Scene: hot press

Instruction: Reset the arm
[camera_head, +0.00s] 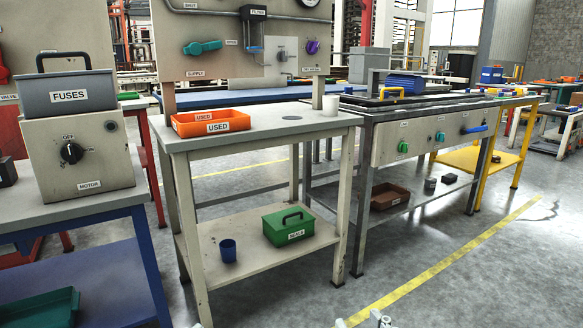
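Only the tips of my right gripper (361,321) show at the bottom edge, right of centre. Two small pale parts stand apart with grey floor between them, so it looks open, with nothing seen between them. The rest of it is below the frame. It is in front of the work tables, apart from them in the picture.
An orange tray (210,123) and white cup (331,105) stand on the middle table (262,136). Its shelf holds a green case (287,229) and blue cup (228,251). A fuses box (68,94) is left. Floor (480,275) at right is clear.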

